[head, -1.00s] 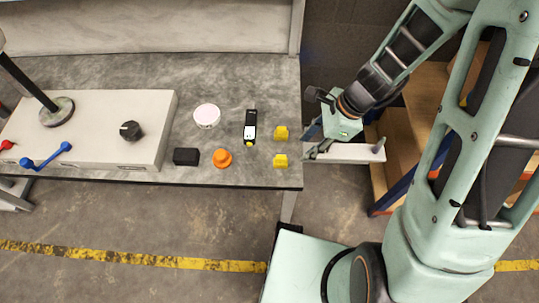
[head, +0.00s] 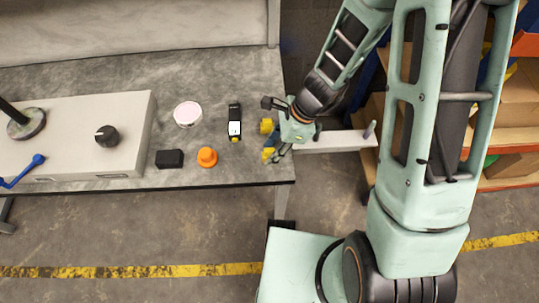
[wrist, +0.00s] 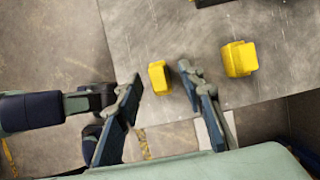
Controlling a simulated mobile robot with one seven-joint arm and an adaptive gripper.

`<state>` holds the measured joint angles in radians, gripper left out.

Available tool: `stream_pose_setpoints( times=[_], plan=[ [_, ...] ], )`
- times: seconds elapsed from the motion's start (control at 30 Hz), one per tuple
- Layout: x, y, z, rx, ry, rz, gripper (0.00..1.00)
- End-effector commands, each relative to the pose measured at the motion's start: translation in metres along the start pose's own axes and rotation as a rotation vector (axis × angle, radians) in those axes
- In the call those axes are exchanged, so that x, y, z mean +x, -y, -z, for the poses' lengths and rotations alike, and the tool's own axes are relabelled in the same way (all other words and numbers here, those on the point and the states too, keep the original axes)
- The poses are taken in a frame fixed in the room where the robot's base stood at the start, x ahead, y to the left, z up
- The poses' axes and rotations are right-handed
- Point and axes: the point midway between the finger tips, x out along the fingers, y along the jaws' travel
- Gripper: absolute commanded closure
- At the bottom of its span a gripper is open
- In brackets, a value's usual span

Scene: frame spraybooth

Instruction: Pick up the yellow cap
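Two small yellow block-like pieces lie near the right end of the grey table; I cannot tell for sure which is the yellow cap. The front one (head: 267,155) is partly hidden by my gripper (head: 277,148) in the head view. In the wrist view this smaller piece (wrist: 158,77) shows between the tips of my spread fingers (wrist: 160,92), apart from both. The rear piece (head: 266,126) is a little farther back; in the wrist view it is the larger, stepped piece (wrist: 239,58), right of the right finger. My gripper is open and empty.
Left of the pieces lie a black device (head: 235,118) with a white label and yellow tip, an orange knob-like piece (head: 207,157), a black block (head: 170,159) and a white round disc (head: 187,114). A grey box (head: 75,130) with a dial stands farther left.

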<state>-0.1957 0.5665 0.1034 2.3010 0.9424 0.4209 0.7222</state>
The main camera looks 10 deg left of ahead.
Motion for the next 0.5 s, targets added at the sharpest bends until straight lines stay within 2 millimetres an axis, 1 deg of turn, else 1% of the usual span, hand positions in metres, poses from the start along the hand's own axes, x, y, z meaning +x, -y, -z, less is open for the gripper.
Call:
stream_pose_setpoints(
  times=[0.03,0.1,0.33,0.37,0.5],
  plan=[
    [0.0128,-0.0008,0.0017,0.000,0.001,-0.002,0.65],
    [0.0192,-0.0004,0.0012,0.000,0.001,-0.001,0.65],
    [0.0193,-0.0001,0.0002,0.000,0.000,0.001,0.65],
    [0.0193,-0.0001,0.0003,0.000,0.000,0.001,0.67],
    [0.0192,-0.0002,0.0003,0.000,0.000,0.001,0.82]
  ],
)
